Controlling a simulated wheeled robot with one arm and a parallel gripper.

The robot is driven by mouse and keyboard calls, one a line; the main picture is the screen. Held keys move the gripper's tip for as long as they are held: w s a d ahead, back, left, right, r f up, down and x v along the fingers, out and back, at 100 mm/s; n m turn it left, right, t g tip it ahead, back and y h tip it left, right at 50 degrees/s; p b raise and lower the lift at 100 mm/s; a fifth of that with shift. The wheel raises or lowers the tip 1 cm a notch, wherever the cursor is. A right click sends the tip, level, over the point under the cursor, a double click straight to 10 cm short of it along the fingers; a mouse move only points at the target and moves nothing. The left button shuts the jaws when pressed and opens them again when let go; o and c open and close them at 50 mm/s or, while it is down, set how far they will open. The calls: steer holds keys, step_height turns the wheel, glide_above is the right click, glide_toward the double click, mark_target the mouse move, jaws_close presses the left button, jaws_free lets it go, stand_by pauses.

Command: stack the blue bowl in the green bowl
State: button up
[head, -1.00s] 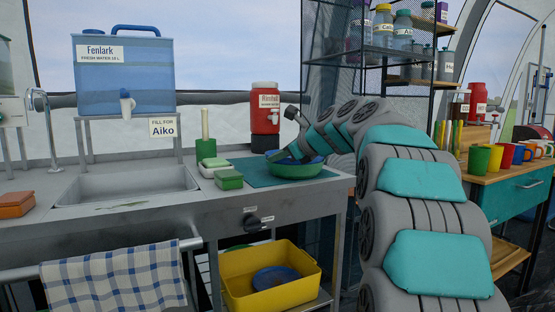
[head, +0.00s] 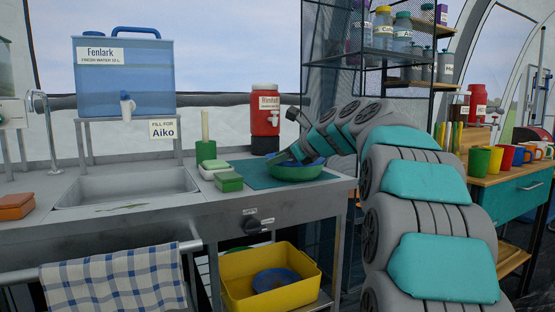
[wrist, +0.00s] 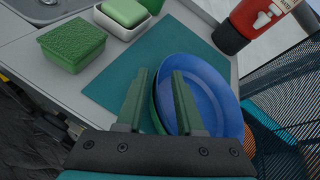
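The green bowl (head: 294,174) stands on the teal mat at the right of the counter. The blue bowl (wrist: 212,92) sits inside it, with its blue rim just showing in the head view (head: 312,161). In the wrist view a strip of green bowl (wrist: 154,116) shows beneath its left side. My gripper (wrist: 159,74) is open, its two fingers apart. The right finger is over the inside of the blue bowl and the left one is outside the rim. I cannot tell whether either finger touches it. Most of the green bowl is hidden in the wrist view.
A red jug (head: 265,112) stands behind. A yellow bin (head: 268,295) holding a blue dish is below the counter.

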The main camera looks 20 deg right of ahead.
steer(key=p+v, duration=0.1)
steer(key=v, duration=1.1)
steer(key=s+a+f+n+g, duration=0.45)
steer(key=a+f+n, duration=0.25)
steer(key=a+f, duration=0.35)
steer(key=s+a+f+n+g, duration=0.3)
steer(key=s+a+f+n, duration=0.3)
steer(key=a+f, duration=0.4)
steer(key=s+f+n+g+h, duration=0.1)
steer(key=s+f+n+g, duration=0.2)
steer(key=s+f+n, duration=0.4)
steer(key=s+f+n+g+h, duration=0.2)
steer(key=s+f+n+g, duration=0.2)
steer(key=s+f+n, duration=0.4)
steer(key=s+f, duration=0.5)
steer(key=s, duration=0.6)
steer(key=shift+s+n, duration=0.3)
steer(key=shift+s, duration=0.1)
step_height(320, 180, up, 4)
steer(key=p, duration=0.4)
